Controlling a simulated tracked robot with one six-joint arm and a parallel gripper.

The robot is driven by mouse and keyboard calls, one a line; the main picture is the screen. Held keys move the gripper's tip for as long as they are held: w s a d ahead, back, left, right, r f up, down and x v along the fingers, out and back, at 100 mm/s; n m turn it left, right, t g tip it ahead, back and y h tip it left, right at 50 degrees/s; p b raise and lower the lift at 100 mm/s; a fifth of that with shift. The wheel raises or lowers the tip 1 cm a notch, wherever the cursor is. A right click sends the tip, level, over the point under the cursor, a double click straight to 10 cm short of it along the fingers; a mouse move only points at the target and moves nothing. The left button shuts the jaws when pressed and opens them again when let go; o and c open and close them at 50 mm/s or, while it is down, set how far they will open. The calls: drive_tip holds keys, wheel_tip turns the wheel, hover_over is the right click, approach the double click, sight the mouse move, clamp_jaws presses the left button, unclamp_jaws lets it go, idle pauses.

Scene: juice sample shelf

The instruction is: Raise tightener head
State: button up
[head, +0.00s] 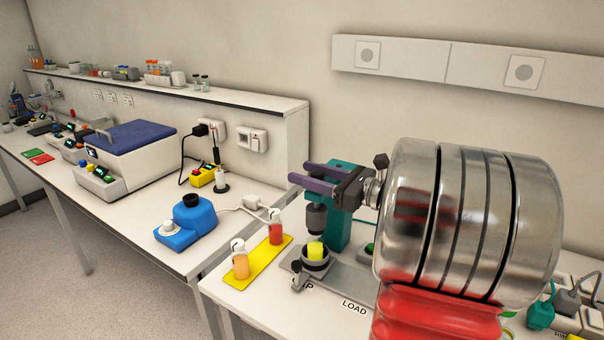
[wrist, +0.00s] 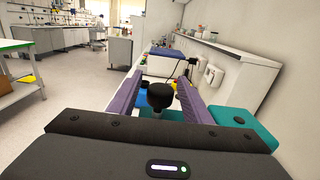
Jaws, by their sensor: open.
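The tightener is a teal column (head: 341,228) with a dark grey cylindrical head (head: 317,217). The head hangs over a vial with a bright yellow top (head: 315,249), which stands in a round grey holder. My gripper (head: 299,171) has purple fingers, spread apart, and is just above the head. In the wrist view, a round black knob (wrist: 160,94) sits between my fingers, with space visible on both sides. Teal tightener body (wrist: 232,114) shows to the right of the fingers. My gripper hides the top of the tightener in the head view.
A yellow tray (head: 260,262) with an orange vial (head: 240,262) and a red vial (head: 275,230) lies left of the tightener. A blue device (head: 186,224) and a white box with a blue lid (head: 128,141) stand farther left. The wall is behind.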

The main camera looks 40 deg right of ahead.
drive_tip(key=shift+w+a, duration=0.25)
drive_tip(key=shift+w, duration=0.4)
drive_tip(key=shift+c, duration=0.3)
clamp_jaws()
